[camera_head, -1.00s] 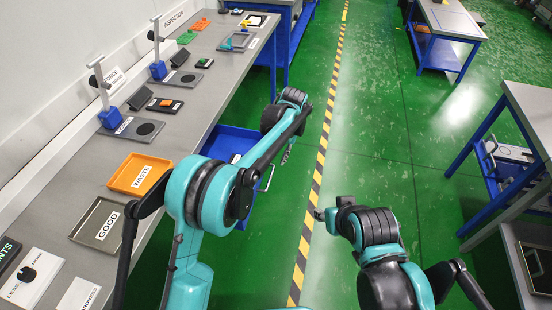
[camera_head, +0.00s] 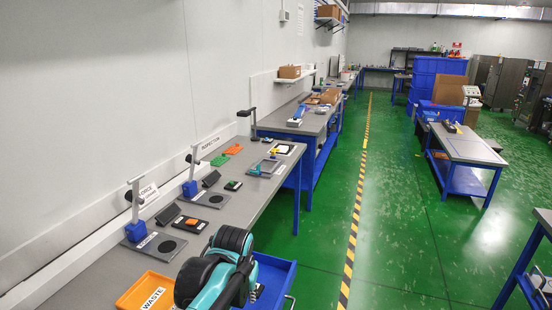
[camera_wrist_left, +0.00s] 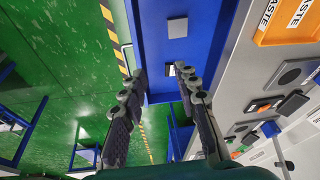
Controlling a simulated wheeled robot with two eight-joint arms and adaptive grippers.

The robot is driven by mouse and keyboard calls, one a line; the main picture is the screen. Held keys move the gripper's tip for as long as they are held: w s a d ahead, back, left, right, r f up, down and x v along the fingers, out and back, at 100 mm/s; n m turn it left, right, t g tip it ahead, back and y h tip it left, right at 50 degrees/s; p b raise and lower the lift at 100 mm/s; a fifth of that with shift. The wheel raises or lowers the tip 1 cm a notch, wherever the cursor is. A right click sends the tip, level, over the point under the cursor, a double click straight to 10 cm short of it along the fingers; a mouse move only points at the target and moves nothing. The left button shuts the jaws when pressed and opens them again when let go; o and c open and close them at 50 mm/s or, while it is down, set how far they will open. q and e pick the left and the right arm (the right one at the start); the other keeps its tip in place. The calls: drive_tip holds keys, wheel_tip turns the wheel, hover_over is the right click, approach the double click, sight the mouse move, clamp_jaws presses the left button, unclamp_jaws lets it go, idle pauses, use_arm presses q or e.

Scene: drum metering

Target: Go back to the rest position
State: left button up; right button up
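My left gripper (camera_wrist_left: 161,76) shows in the left wrist view with its two fingers apart and nothing between them. Beyond the fingertips is a blue tray (camera_wrist_left: 150,30) below the bench, with a small grey square piece (camera_wrist_left: 177,27) in it and another light piece (camera_wrist_left: 172,70) close to the fingertips; contact cannot be told. My right arm and right gripper are not in view.
The grey bench (camera_head: 221,218) runs along the left wall with an orange waste tray (camera_head: 142,291) and the force (camera_head: 136,233) and inspection (camera_head: 190,190) stands. Another table (camera_head: 461,150) stands at the right. The green floor (camera_head: 400,235) between is clear.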

use_arm(q)
drive_tip(key=s+a+f+n+t, duration=0.1)
drive_tip(key=s+a, duration=0.3)
drive_tip(key=s, duration=0.4)
drive_tip(key=s+a+f+n+t, duration=0.1)
drive_tip(key=s+a+f+t, duration=0.1)
drive_tip(key=s+a, duration=0.3)
drive_tip(key=s, duration=0.3)
drive_tip(key=shift+s+f+t, duration=0.3)
drive_tip(key=shift+s+f, duration=0.05)
drive_tip(key=shift+f, duration=0.05)
